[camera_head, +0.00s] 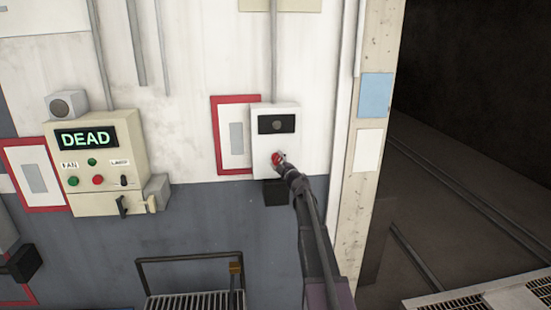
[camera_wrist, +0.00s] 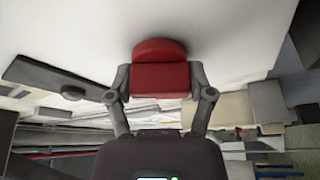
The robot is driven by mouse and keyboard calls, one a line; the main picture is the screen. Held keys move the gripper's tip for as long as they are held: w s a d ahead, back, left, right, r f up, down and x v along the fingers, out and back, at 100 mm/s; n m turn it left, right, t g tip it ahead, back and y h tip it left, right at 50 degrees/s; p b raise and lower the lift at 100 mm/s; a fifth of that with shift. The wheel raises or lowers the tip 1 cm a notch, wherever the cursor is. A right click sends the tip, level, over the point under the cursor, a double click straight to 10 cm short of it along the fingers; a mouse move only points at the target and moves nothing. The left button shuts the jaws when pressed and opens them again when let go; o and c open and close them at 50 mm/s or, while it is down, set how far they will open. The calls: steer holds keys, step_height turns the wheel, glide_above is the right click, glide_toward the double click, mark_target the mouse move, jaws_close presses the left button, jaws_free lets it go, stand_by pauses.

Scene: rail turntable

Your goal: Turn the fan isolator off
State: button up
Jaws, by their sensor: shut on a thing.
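A white wall box (camera_head: 289,150) with a dark window near its top carries a red handle (camera_head: 276,157) on its lower front. No readable label shows on this box, so I cannot tell from lettering that it is the fan isolator. My gripper (camera_head: 279,160) reaches up to the box and is shut on the red handle. In the wrist view the red handle (camera_wrist: 160,78) sits between the two fingers of my gripper (camera_wrist: 160,85), against a pale surface. My gripper partly hides the handle in the head view, and its exact turn angle is unclear.
A railed grating (camera_head: 190,300) lies below. A dark opening with rails (camera_head: 470,200) is at right.

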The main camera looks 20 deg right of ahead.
steer(key=n+g+p, duration=0.1)
steer(key=n+p, duration=0.1)
steer(key=n, duration=0.1)
steer(key=shift+r+n+y, duration=0.15)
steer(key=shift+n+y, duration=0.15)
steer(key=shift+n, duration=0.1)
steer(key=shift+n+g+p, duration=0.5)
steer(key=shift+n, duration=0.6)
steer(key=shift+f, duration=0.2)
steer(key=o, duration=1.1)
steer(key=shift+s, duration=0.1)
steer(key=shift+s, duration=0.15)
steer(key=s+d, duration=0.1)
steer(key=s, duration=1)
steer(key=shift+s+d, duration=0.2)
steer(key=shift+s, duration=0.05)
